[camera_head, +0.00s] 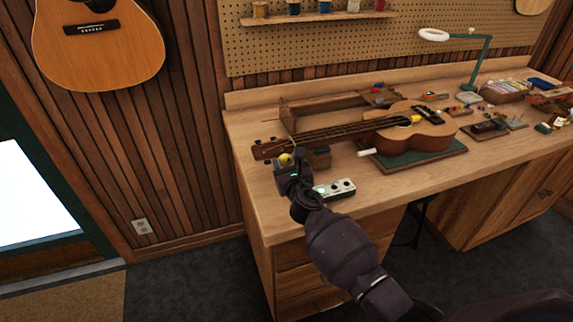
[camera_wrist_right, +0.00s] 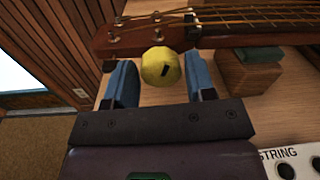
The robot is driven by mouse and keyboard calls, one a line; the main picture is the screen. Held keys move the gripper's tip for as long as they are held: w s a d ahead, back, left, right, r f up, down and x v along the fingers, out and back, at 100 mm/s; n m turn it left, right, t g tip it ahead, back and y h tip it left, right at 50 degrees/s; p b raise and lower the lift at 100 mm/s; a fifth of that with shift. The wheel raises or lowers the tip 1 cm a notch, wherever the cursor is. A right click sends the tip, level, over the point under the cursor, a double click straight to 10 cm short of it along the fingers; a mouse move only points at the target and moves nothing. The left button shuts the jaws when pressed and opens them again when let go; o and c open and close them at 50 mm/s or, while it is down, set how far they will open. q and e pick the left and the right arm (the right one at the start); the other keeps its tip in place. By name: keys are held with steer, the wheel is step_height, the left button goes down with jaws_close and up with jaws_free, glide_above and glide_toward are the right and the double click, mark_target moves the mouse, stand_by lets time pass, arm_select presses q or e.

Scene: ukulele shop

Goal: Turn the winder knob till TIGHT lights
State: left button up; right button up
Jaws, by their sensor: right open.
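The yellow winder knob (camera_wrist_right: 161,67) with a dark slot mark sits at the ukulele's headstock (camera_wrist_right: 125,37). In the head view the knob (camera_head: 285,159) shows just beyond my right gripper (camera_head: 289,173). In the right wrist view my right gripper (camera_wrist_right: 160,82) is open, its two blue fingers on either side of the knob with a visible gap at each side. The ukulele (camera_head: 413,132) lies on a green mat, its neck pointing left. A white box (camera_head: 336,189) stands right of the gripper; in the wrist view it reads "STRING" (camera_wrist_right: 278,154). No TIGHT label is readable. My left gripper is out of view.
A wooden block (camera_wrist_right: 248,77) supports the neck near the right finger. The wooden bench (camera_head: 255,210) is clear along its front left edge. A green lamp (camera_head: 487,58), small tools and boxes stand farther right. A guitar (camera_head: 98,50) hangs on the wall.

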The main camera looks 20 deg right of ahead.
steer(key=shift+w, duration=0.15)
steer(key=shift+c, duration=0.3)
steer(key=c, duration=0.6)
steer(key=shift+m, duration=0.4)
steer(key=m, duration=0.3)
steer(key=shift+m, duration=0.4)
steer(key=m, duration=1)
steer(key=shift+g+y, duration=0.3)
steer(key=shift+y, duration=0.1)
steer(key=m, duration=0.6)
steer(key=shift+d+y, duration=0.1)
steer(key=shift+y, duration=0.2)
steer(key=shift+m, duration=0.3)
